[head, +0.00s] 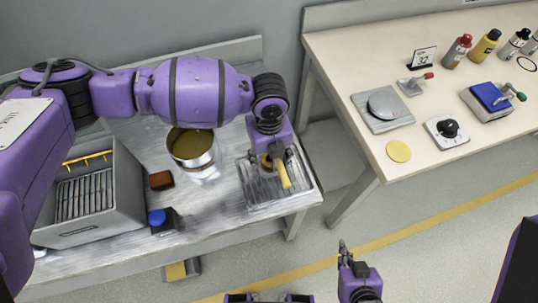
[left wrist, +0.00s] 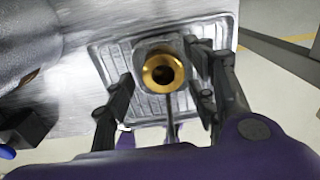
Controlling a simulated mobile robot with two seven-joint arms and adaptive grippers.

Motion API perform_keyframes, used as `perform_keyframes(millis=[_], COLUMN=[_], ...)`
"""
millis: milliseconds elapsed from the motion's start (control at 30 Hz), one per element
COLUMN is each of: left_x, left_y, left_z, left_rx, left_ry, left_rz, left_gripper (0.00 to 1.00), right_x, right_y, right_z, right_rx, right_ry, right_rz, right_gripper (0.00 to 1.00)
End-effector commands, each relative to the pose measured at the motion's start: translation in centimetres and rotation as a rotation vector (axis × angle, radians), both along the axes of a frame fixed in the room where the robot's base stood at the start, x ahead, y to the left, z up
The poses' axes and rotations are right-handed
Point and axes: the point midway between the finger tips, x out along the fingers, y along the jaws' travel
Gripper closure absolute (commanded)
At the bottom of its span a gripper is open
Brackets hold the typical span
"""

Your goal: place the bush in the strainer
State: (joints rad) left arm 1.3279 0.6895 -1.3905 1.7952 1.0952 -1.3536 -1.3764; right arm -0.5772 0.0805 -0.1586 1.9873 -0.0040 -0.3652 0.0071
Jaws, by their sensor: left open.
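The brass bush (left wrist: 163,70) is a gold ring with a dark hole, seen end-on in the left wrist view. It sits on a grey square part over a ribbed tray (head: 258,208). My left gripper (head: 270,163) is above that tray, its fingers (left wrist: 163,78) open on both sides of the bush, apparently without touching it. In the head view the gripper mostly hides the bush. What looks like the strainer, a dark slatted basket (head: 84,198) with a yellow handle, sits inside a grey bin at the left. My right gripper (head: 344,247) is off the bench, its fingertips small.
A round tin (head: 190,150), a brown block (head: 161,180) and a blue-topped dark box (head: 162,220) stand between tray and grey bin (head: 125,195). A second table (head: 350,60) with bottles and tools is at the right.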

Motion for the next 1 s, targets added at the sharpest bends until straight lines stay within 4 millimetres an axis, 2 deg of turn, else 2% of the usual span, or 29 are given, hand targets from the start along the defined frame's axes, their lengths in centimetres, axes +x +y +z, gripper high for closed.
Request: perform_keyframes(millis=[300, 500, 700, 1000], left_x=[0.2, 0.2, 0.1, 0.1], left_y=[0.0, 0.0, 0.0, 0.0], left_z=[6.6, 10.3, 11.9, 12.1], left_rx=[-0.003, -0.002, -0.001, -0.002], left_ry=[-0.007, -0.005, -0.003, -0.002], left_rz=[-0.002, 0.0, 0.0, 0.0], left_gripper=[0.49, 0.49, 0.49, 0.49], right_x=[0.3, 0.2, 0.1, 0.0], right_y=[0.1, 0.3, 0.3, 0.4], right_z=[0.5, 0.6, 0.6, 0.6], right_rx=[0.003, 0.006, 0.006, 0.007], right_ry=[-0.005, -0.002, 0.001, 0.002], right_rz=[0.001, 0.001, 0.002, 0.002], right_gripper=[1.0, 1.0, 1.0, 1.0])
